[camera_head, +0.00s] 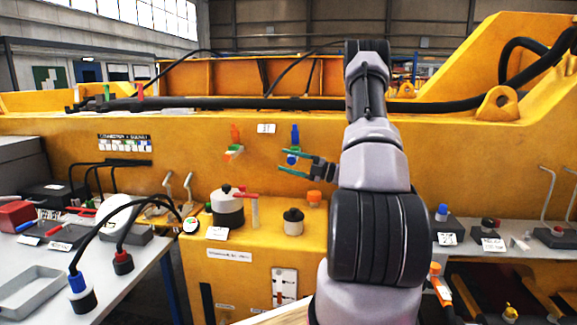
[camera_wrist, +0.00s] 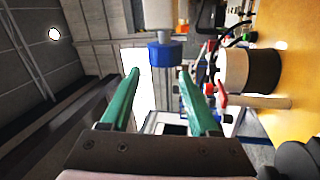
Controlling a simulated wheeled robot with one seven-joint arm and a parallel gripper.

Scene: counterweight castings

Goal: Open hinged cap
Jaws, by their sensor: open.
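A blue capped fitting (camera_head: 295,134) stands out from the yellow beam's face, and its lower end is partly behind my gripper. An orange one (camera_head: 235,133) with a green and red lower part is to its left. I cannot tell for sure which part is the hinged cap. My gripper (camera_head: 281,159) has green fingers spread apart with nothing between them, just below the blue fitting. In the wrist view, a blue round piece (camera_wrist: 166,56) shows just past the tips of my open gripper (camera_wrist: 158,74), not held. Whether a finger touches it, I cannot tell.
Below, a yellow ledge (camera_head: 255,240) carries a white and black pot (camera_head: 228,207), a smaller black-topped pot (camera_head: 293,221) and an orange-capped piece (camera_head: 314,198). A grey table (camera_head: 130,275) with cabled plugs is at left. A black hose (camera_head: 250,104) runs above.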

